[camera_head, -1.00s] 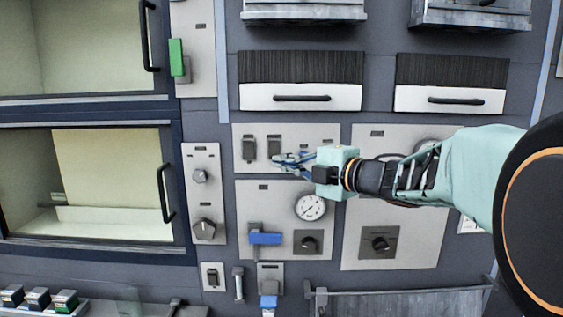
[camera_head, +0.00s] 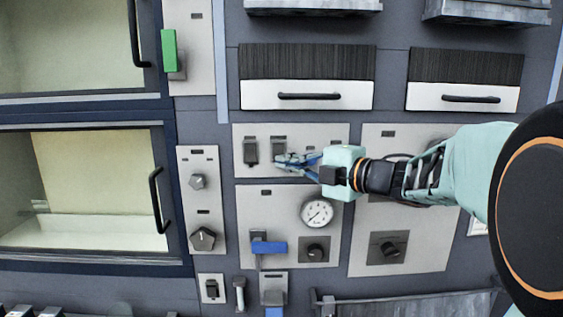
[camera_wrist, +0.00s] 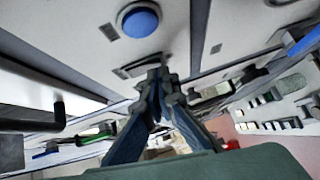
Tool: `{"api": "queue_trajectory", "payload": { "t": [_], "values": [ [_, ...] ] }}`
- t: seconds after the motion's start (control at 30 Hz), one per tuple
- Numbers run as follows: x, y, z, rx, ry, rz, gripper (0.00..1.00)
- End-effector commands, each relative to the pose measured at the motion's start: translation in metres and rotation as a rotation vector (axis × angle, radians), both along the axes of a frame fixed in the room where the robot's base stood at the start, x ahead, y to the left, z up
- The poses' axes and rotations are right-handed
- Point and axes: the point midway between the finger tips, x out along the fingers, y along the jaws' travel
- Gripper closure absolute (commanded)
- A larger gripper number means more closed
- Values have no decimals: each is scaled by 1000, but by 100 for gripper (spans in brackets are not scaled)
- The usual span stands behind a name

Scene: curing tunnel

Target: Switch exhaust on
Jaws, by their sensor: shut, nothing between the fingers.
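Two dark rocker switches, a left one (camera_head: 251,153) and a right one (camera_head: 279,146), sit on a light grey panel (camera_head: 236,133) in the head view. Their labels are too small to read, so I cannot tell which is the exhaust switch. My gripper (camera_head: 280,162) is shut and empty. Its tips overlap the lower part of the right switch; contact cannot be told. In the wrist view my closed fingertips (camera_wrist: 158,76) point at a dark switch part (camera_wrist: 138,67) on the panel. The switch positions are unclear.
A blue round button (camera_wrist: 138,20) shows in the wrist view. Below the switch panel are a gauge (camera_head: 317,213), a blue-handled lever (camera_head: 269,248) and a dark knob (camera_head: 314,250). Drawers with black handles (camera_head: 309,96) are above. A glass-fronted chamber (camera_head: 100,190) is left.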

Motion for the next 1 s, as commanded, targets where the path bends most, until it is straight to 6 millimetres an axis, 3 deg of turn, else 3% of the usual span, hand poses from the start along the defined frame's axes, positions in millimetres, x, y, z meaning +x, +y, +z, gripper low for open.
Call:
{"api": "queue_trajectory", "payload": {
  "t": [0.63, 1.0],
  "values": [
    [5, 0, -9, -1, -53, 0, 100],
    [6, 1, -3, 0, -55, 1, 100]
  ]
}}
